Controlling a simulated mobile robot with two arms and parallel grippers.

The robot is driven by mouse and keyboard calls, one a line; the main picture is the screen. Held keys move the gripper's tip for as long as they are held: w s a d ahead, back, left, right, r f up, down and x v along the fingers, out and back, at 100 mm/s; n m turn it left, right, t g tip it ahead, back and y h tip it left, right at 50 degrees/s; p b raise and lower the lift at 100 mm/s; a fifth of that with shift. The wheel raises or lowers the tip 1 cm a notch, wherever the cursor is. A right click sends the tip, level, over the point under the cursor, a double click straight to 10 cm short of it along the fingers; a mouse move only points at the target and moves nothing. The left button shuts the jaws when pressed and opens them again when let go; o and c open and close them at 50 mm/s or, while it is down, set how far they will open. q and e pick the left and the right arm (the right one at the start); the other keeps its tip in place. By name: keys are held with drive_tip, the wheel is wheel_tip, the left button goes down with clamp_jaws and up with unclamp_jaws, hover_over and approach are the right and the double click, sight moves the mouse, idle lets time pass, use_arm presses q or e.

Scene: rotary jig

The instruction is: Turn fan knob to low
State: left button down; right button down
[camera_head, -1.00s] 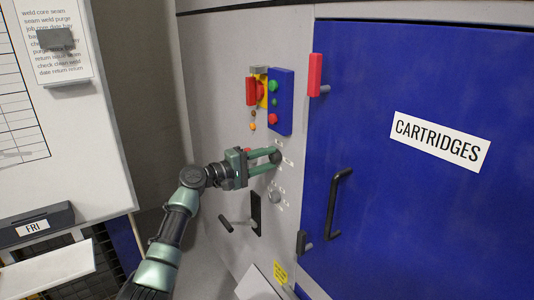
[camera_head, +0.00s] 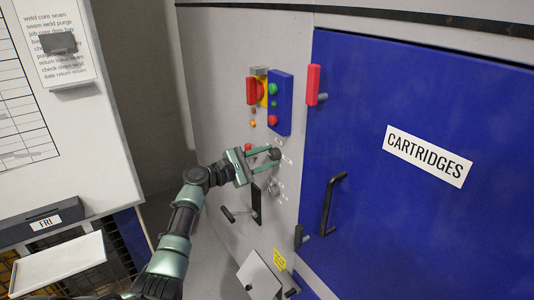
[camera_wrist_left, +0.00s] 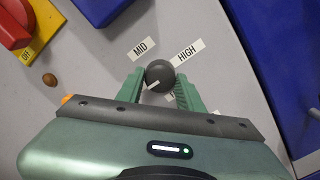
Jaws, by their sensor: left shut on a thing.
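The fan knob (camera_wrist_left: 158,76) is a dark round knob on the grey panel, with MID (camera_wrist_left: 141,48) and HIGH (camera_wrist_left: 188,52) labels beyond it in the left wrist view. Its pale pointer mark slants toward the lower left. Another label below it is mostly hidden by the gripper. My left gripper (camera_wrist_left: 157,90) is shut on the knob, one green finger on each side. In the head view the left gripper (camera_head: 270,154) reaches the knob (camera_head: 275,154) from the left. My right gripper is not in view.
A blue button box (camera_head: 280,102) and a red switch on a yellow plate (camera_head: 260,90) sit above. A second knob (camera_head: 274,188) and a black lever (camera_head: 256,203) are below. The blue CARTRIDGES door (camera_head: 400,220) with a black handle (camera_head: 332,204) is right.

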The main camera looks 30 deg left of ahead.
use_arm(q)
drive_tip(key=shift+n, duration=0.3)
drive_tip(key=c, duration=0.9)
unclamp_jaws()
drive_tip(key=b+v, duration=0.2)
drive_tip(key=v, duration=0.5)
drive_tip(key=shift+s+a, duration=0.2)
drive_tip(key=shift+s, duration=0.2)
